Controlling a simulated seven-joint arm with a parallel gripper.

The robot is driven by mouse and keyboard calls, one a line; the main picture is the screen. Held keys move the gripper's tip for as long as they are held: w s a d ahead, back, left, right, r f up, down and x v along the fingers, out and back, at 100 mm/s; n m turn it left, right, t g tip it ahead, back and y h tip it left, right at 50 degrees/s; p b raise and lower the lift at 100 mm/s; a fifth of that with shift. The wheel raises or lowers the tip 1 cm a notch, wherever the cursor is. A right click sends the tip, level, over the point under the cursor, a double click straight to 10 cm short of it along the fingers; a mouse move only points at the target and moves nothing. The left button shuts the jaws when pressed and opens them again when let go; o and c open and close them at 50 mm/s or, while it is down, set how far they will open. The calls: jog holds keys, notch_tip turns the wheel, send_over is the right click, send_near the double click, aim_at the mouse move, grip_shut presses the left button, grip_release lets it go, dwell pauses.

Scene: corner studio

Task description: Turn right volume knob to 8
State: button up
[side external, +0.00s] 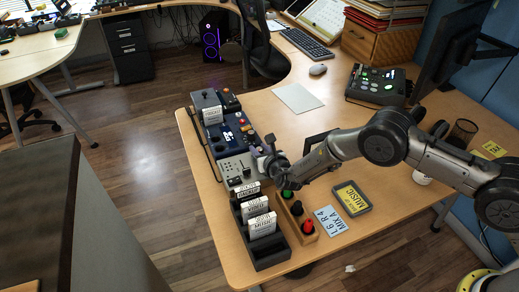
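A narrow row of control modules lies along the left part of the desk. A light grey panel (236,169) with small controls is at its near end, and a dark blue panel (228,133) is behind it. The right volume knob and its scale marks are too small to tell apart here. My gripper (267,158) is low beside the right edge of the grey panel, reached in from the right. Its fingers are small and dark, so I cannot tell whether they are open or touching a knob.
A black rack (270,257) of labelled cartridges stands in front of the panel. A wooden box (297,220) with green and red buttons, a blue card (330,224) and a yellow-labelled case (352,198) lie nearby. A lit keypad device (378,84) stands farther back. Open desk lies behind my arm.

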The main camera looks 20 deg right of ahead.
grip_shut()
jog(key=shift+h, duration=0.3)
jog(key=shift+m+h, duration=0.5)
jog(key=shift+m, duration=0.2)
jog(key=o, duration=0.7)
grip_release()
jog(key=shift+o, duration=0.2)
jog(key=shift+s, duration=0.1)
